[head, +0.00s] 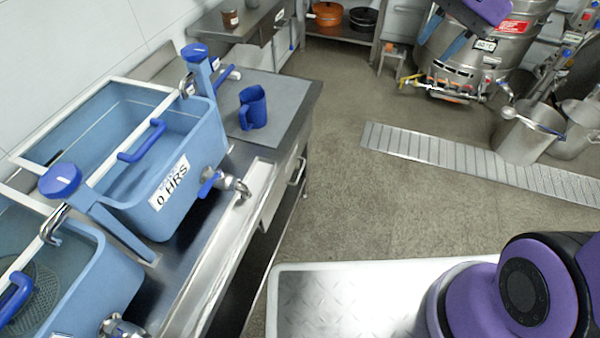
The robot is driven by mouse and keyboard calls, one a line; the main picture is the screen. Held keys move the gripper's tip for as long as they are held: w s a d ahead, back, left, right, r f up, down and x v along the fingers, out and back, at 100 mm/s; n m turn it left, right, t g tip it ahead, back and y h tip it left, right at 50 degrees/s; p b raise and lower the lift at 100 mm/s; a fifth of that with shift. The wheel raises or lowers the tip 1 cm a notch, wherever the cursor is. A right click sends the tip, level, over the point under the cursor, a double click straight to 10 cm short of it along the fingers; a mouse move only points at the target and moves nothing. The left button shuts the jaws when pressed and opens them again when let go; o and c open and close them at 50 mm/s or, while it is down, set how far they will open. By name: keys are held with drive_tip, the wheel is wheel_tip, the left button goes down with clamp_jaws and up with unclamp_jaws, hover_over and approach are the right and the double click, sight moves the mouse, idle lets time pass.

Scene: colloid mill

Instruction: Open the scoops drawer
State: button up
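A steel drawer front (273,197) sits under the edge of the near counter, with a bar handle (298,172) beside it. It looks shut. Another drawer front (283,28) with a handle is under the far counter at the back and also looks shut. No scoops label can be read on either, so I cannot tell which is the scoops drawer.
Blue tanks (140,150) with taps stand on the near counter, with a blue jug (252,107) on a grey mat behind them. A floor drain grate (440,152) and steel buckets (525,135) are to the right. The floor (370,210) between is clear.

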sight(301, 170)
drive_tip(key=w+a+f+m+g+y, duration=0.1)
drive_tip(key=w+a+f+m+y, duration=0.2)
drive_tip(key=w+f+m, duration=0.45)
drive_tip(key=w+a+f+m+y, duration=0.2)
drive_tip(key=w+a+f+m, duration=0.15)
drive_tip(key=f, duration=0.65)
drive_tip(key=w+a+f+m+g+y, duration=0.1)
drive_tip(key=w+a+f+m+y, duration=0.2)
drive_tip(key=w+f, duration=0.5)
wheel_tip(301, 170, down, 32)
drive_tip(key=s+a+m+t+y, duration=0.2)
drive_tip(key=m+t, duration=0.5)
drive_tip(key=m, duration=1.2)
drive_tip(key=x, duration=1)
drive_tip(key=shift+s+a, duration=0.1)
drive_tip(key=shift+a, duration=0.25)
clamp_jaws()
